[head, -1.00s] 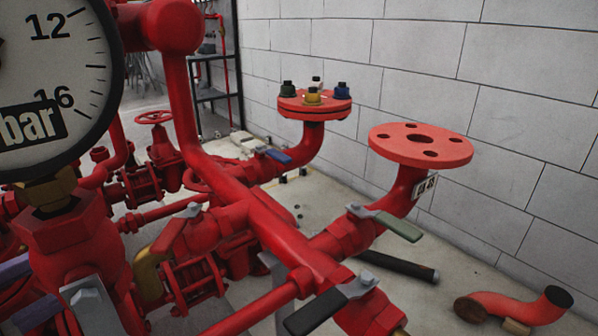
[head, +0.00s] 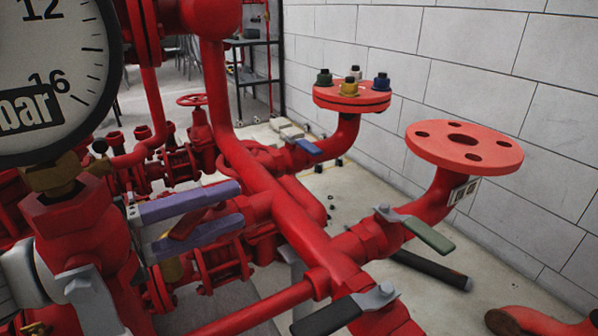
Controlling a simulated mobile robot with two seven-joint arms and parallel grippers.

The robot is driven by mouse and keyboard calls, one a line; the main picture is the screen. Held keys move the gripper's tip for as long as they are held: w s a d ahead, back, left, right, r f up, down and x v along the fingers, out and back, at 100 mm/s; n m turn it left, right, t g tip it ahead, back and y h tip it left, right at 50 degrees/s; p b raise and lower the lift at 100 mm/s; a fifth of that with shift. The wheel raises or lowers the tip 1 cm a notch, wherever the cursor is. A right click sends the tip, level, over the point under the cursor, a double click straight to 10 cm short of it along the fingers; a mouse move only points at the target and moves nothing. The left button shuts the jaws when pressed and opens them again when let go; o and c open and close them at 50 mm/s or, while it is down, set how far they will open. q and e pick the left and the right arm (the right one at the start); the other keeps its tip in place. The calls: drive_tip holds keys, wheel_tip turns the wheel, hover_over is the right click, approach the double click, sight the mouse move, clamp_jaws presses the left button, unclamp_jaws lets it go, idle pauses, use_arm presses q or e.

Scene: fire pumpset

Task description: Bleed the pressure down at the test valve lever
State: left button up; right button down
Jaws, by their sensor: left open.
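My left gripper (head: 233,207) is open at left centre, its two purplish fingers pointing right. A red valve lever (head: 186,224) shows between the fingers; I cannot tell whether they touch it. Other valve levers are a black one (head: 328,317) at the bottom, a green one (head: 430,236) at right and a blue one (head: 306,148) farther back. No label shows which is the test valve lever. A pressure gauge (head: 50,75) fills the upper left; its needle is not visible. My right gripper is not in view.
Red pipes (head: 290,215) cross the middle. An open flange (head: 464,147) and a bolted flange (head: 351,97) stand at right before a white block wall (head: 480,60). A loose red elbow pipe (head: 535,322) lies on the floor at lower right.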

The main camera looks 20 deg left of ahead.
use_arm(q)
drive_tip(key=shift+w+d, duration=0.15)
drive_tip(key=shift+c, duration=0.3)
clamp_jaws()
idle(1.1)
